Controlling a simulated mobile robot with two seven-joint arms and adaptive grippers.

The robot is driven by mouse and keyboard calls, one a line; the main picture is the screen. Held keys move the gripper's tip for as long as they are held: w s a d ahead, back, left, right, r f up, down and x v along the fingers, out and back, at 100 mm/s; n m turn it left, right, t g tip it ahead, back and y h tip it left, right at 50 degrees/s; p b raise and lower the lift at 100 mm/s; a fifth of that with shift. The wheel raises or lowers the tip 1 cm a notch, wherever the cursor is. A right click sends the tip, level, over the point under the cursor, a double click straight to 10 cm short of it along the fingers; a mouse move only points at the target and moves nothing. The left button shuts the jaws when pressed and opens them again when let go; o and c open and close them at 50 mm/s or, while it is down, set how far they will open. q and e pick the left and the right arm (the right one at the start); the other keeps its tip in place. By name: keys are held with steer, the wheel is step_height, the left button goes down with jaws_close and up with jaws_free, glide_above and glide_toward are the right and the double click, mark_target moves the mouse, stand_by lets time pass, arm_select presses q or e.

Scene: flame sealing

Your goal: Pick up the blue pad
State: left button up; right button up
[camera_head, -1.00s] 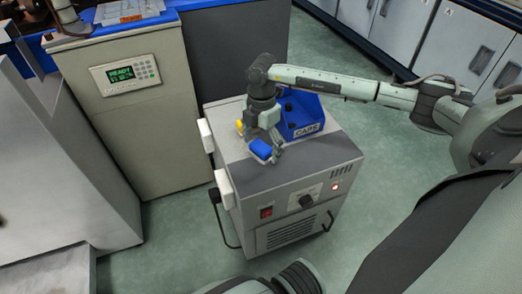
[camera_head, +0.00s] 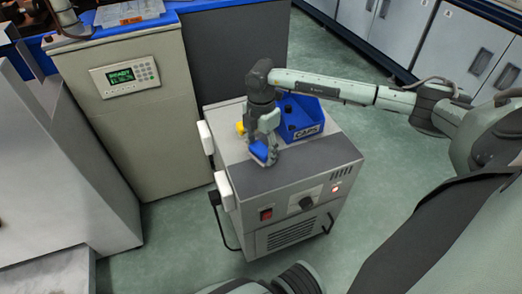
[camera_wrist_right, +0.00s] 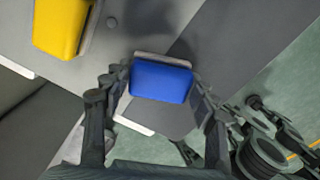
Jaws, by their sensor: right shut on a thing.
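The blue pad (camera_head: 262,151) is at the top of the grey cabinet, near its front left part. In the right wrist view the blue pad (camera_wrist_right: 161,81) has a pale backing along its far edge and sits between my two fingers. My right gripper (camera_head: 266,154) points down and is shut on the pad from both sides; it also shows in the right wrist view (camera_wrist_right: 160,92). I cannot tell whether the pad still touches the cabinet top. My left gripper is not in view.
A yellow pad (camera_wrist_right: 61,25) lies close by on the cabinet top (camera_head: 232,147). A blue bin marked CAPS (camera_head: 306,133) stands just right of my gripper. White blocks (camera_head: 224,190) are on the cabinet's left side. A beige unit with a display (camera_head: 125,77) stands behind left.

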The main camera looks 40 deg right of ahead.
mark_target(261, 147)
steer(key=shift+r, duration=0.6)
step_height(261, 147, up, 3)
steer(key=shift+f, duration=0.2)
steer(key=a+r, duration=0.7)
steer(key=a, duration=0.4)
steer(key=shift+a, duration=0.35)
steer(key=shift+r, duration=0.1)
steer(key=o, duration=0.6)
steer(key=c, duration=0.3)
